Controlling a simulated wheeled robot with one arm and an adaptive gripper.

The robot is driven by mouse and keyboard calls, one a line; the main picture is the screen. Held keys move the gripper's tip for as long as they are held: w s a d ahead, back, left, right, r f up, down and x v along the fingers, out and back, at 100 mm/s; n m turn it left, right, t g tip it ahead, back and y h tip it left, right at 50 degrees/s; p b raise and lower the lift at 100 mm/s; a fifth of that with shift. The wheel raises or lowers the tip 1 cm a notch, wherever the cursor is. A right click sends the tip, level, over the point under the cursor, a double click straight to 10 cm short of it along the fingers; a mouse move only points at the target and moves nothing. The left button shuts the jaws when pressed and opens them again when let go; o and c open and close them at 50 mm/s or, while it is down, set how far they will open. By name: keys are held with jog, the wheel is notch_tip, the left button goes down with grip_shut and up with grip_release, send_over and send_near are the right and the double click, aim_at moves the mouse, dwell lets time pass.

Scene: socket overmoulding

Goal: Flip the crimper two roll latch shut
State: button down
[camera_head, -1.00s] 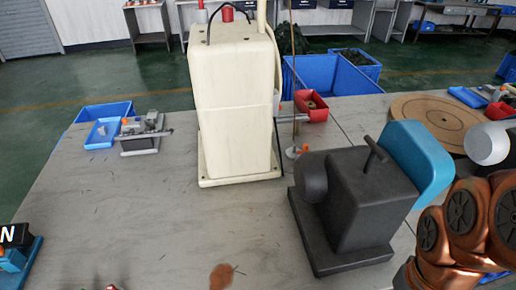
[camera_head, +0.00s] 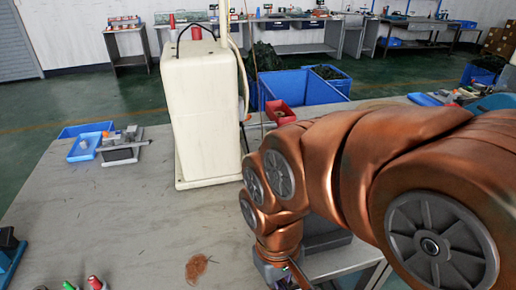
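I cannot tell which machine is crimper two, and no roll latch can be made out. A dark grey machine (camera_head: 322,232) stands on the table right of centre. My copper-coloured arm covers most of it, so only a small part of its body shows. A tall cream machine (camera_head: 204,110) stands left of it, upright on the table. My arm reaches in from the right and bends down in front of the dark machine. Its wrist runs out at the bottom edge, and my gripper's fingers are not seen.
The grey table (camera_head: 110,215) is mostly clear at front left. A small grey device (camera_head: 122,146) and blue tray (camera_head: 84,147) sit at its far left. Red and green capped items (camera_head: 94,283) show at the bottom edge.

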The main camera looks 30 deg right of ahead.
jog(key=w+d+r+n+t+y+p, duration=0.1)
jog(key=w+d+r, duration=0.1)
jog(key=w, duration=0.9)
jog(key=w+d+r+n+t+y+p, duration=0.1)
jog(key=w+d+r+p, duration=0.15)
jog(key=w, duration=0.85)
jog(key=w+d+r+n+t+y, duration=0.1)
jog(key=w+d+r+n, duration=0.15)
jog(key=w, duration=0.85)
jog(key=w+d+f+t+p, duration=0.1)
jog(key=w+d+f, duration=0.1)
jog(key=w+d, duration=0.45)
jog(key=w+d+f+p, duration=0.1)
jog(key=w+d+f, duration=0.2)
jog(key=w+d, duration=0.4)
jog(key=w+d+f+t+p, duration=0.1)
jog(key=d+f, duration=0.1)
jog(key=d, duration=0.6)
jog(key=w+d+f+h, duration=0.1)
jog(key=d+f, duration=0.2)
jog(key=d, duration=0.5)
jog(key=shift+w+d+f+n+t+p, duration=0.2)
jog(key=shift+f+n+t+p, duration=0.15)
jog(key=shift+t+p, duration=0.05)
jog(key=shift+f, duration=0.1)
